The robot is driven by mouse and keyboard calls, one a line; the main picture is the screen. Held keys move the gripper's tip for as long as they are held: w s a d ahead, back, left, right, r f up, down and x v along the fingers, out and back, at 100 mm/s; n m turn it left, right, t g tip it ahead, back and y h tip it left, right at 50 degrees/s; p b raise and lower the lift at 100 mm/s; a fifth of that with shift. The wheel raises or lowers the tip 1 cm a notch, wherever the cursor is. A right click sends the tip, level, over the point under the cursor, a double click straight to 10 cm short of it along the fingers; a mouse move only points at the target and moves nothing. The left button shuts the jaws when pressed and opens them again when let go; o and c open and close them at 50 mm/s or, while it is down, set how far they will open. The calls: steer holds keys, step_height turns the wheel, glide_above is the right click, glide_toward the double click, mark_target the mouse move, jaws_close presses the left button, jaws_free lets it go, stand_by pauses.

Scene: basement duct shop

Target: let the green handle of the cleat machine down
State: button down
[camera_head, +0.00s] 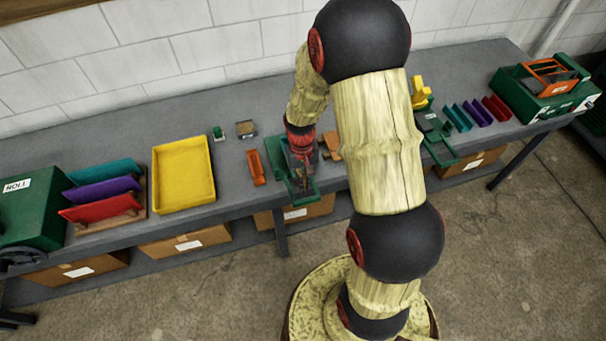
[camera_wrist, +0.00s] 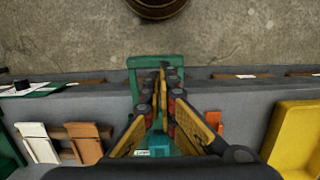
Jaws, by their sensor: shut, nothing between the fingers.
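The green machine (camera_head: 272,152) stands on the bench at the middle, partly hidden behind my arm; I cannot read a name on it. Its green handle (camera_head: 311,194) reaches out toward the bench's front edge. In the wrist view the handle (camera_wrist: 134,78) is a squared green loop beyond the bench edge. My gripper (camera_head: 304,186) is at the handle; in the wrist view its fingers (camera_wrist: 164,72) are together, empty, and overlap the inside of the loop. I cannot tell whether they touch it. A teal part with a white label (camera_wrist: 143,153) lies under the fingers.
A yellow tray (camera_head: 184,172) and an orange piece (camera_head: 256,168) lie left of the machine. A second green machine (camera_head: 430,128) and a yellow object (camera_head: 420,92) stand to the right. Labelled cardboard boxes (camera_head: 186,243) sit below the bench. The floor in front is clear.

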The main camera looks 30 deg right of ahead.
mark_target(305, 200)
steer(key=f, duration=0.6)
steer(key=shift+s, duration=0.3)
steer(key=shift+r, duration=0.1)
steer(key=shift+a, duration=0.1)
steer(key=shift+s+f+b, duration=0.2)
steer(key=shift+f+b, duration=0.6)
steer(key=shift+f, duration=0.5)
steer(key=shift+a+r, duration=0.1)
step_height(305, 200, up, 14)
steer(key=p, duration=0.2)
steer(key=shift+s, duration=0.1)
